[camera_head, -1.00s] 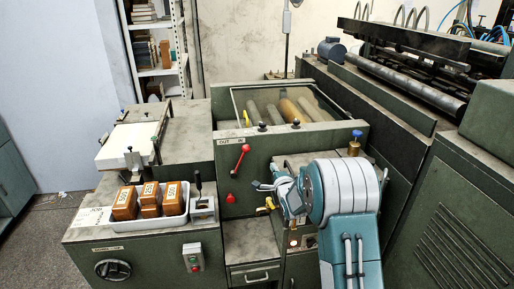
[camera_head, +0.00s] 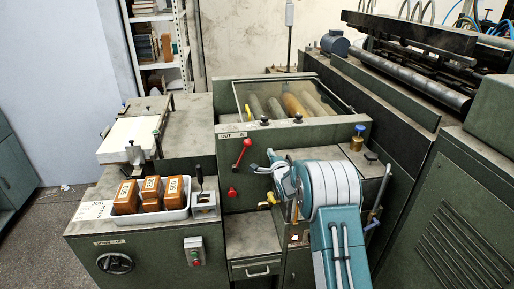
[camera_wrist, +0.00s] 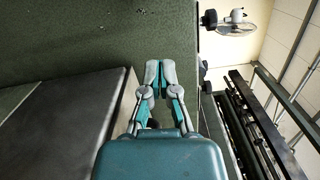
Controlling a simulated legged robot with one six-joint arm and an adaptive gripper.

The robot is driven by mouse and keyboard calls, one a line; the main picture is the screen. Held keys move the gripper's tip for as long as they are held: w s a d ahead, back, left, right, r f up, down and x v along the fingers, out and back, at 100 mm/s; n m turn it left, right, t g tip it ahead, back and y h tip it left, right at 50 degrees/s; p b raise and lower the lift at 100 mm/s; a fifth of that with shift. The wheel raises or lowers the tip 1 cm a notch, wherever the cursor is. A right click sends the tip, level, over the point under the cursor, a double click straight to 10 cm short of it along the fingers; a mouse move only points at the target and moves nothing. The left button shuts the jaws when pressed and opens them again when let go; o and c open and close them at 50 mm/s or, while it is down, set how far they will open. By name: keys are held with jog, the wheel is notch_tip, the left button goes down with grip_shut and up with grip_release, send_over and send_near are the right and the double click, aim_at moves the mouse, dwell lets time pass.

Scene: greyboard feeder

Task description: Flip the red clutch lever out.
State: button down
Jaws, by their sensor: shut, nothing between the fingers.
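The red clutch lever (camera_head: 241,153) is on the green front panel under a white plate with OUT at its left and IN at its right. Its knob leans up and to the right, toward the IN side. My gripper (camera_head: 256,167) is just right of the lever and slightly lower in the head view. A small gap shows between them there; the depth between them is hard to judge. In the wrist view my gripper (camera_wrist: 159,64) has its fingertips together and empty, in front of a green surface. The lever does not show in the wrist view.
A red knob (camera_head: 232,193) sits below the lever on the panel. A white tray (camera_head: 177,214) with brown blocks and a small metal fixture (camera_head: 204,205) stand to the left. A yellow handle (camera_head: 270,199) is below my gripper. A glass-covered roller bay (camera_head: 240,96) lies above.

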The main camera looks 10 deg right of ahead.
jog(key=w+a, duration=0.2)
jog(key=w, duration=0.1)
jog(key=w+a, duration=0.1)
jog(key=a, duration=0.1)
jog(key=shift+w+a+r, duration=0.1)
jog(key=shift+w+r, duration=0.15)
jog(key=shift+r, duration=0.05)
jog(key=shift+a, duration=0.2)
